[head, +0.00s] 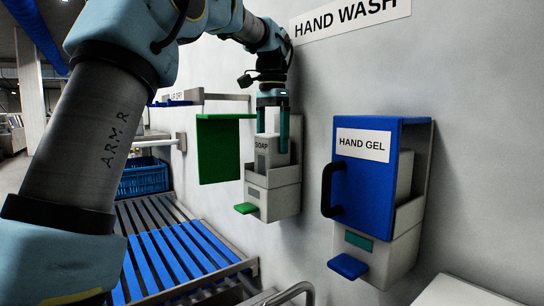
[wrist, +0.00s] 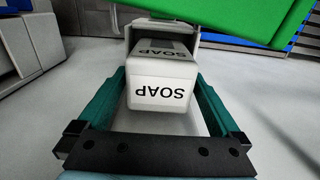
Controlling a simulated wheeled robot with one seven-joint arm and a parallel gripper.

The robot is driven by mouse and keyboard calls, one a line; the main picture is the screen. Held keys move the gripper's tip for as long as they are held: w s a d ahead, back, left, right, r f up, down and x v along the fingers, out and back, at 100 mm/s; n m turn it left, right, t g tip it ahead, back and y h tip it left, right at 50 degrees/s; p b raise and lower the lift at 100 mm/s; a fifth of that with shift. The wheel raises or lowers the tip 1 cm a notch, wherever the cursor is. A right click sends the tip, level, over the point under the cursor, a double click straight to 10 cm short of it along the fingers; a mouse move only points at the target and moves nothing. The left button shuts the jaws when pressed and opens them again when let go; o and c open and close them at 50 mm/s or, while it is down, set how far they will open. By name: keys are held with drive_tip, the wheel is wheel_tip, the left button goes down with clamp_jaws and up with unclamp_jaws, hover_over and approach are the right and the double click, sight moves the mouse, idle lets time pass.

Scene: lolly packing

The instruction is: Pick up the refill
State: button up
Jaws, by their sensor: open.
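The refill (head: 265,152) is a white block marked SOAP. It sits in the open white soap dispenser (head: 283,200) on the wall, with its upper part standing out of the top. It also shows in the wrist view (wrist: 163,92), labelled on two faces. My gripper (head: 272,136) comes down from above the dispenser. Its teal fingers stand open on either side of the refill. In the wrist view my gripper (wrist: 163,78) has the refill between its fingers, with a visible gap at the near end. I cannot tell whether the fingers touch it farther along.
The dispenser's green cover (head: 220,148) hangs open to its left, close to my gripper. A hand gel dispenser (head: 365,215) with a blue cover is to the right. A blue slatted rack (head: 175,262) and a blue crate (head: 143,178) are at left.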

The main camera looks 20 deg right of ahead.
drive_tip(key=shift+f, duration=0.85)
drive_tip(key=shift+c, duration=0.2)
drive_tip(key=c, duration=1)
wheel_tip(320, 180, up, 7)
drive_tip(key=shift+r, duration=0.1)
drive_tip(key=s+a+b, duration=0.1)
drive_tip(key=s+b, duration=0.1)
drive_tip(key=s, duration=0.4)
drive_tip(key=s+a+b, duration=0.1)
drive_tip(key=s+b, duration=0.2)
drive_tip(key=s, duration=0.2)
drive_tip(key=s+a+b, duration=0.1)
drive_tip(key=s+b, duration=0.2)
drive_tip(key=s, duration=0.3)
drive_tip(key=shift+s+a, duration=0.15)
drive_tip(key=shift+s, duration=0.2)
